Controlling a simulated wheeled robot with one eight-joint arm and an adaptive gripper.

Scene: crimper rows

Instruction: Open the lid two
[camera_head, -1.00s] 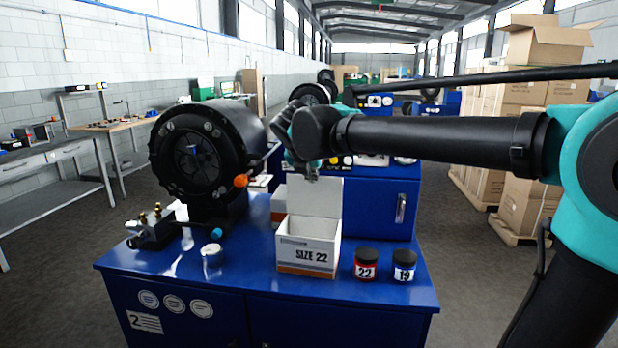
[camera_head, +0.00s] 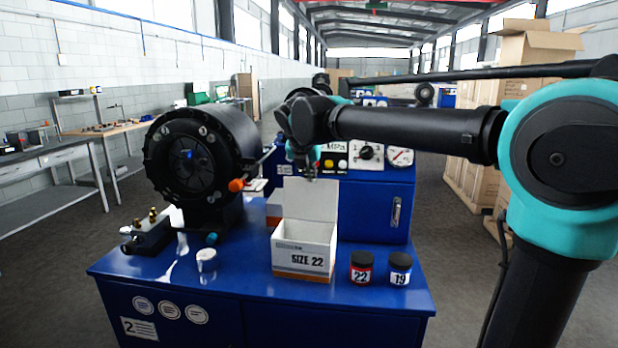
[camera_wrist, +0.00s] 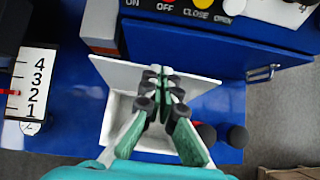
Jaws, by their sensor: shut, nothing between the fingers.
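The white box marked SIZE 22 (camera_head: 304,262) stands on the blue bench labelled 2 (camera_head: 240,290). Its lid (camera_head: 311,200) stands up at the back edge and the box top is open. The wrist view looks down on the white interior (camera_wrist: 118,112) and the lid (camera_wrist: 115,72). My gripper (camera_head: 302,172) is above the back of the box, by the lid's upper edge. In the wrist view the fingertips (camera_wrist: 160,74) are together, with nothing between them, and overlap the lid. Whether they touch it cannot be told. The fingers hide part of the lid and interior.
Jars marked 22 (camera_head: 361,267) and 19 (camera_head: 400,268) stand right of the box. A blue control cabinet (camera_head: 370,200) is behind. A small white-topped container (camera_head: 206,260) is on the left.

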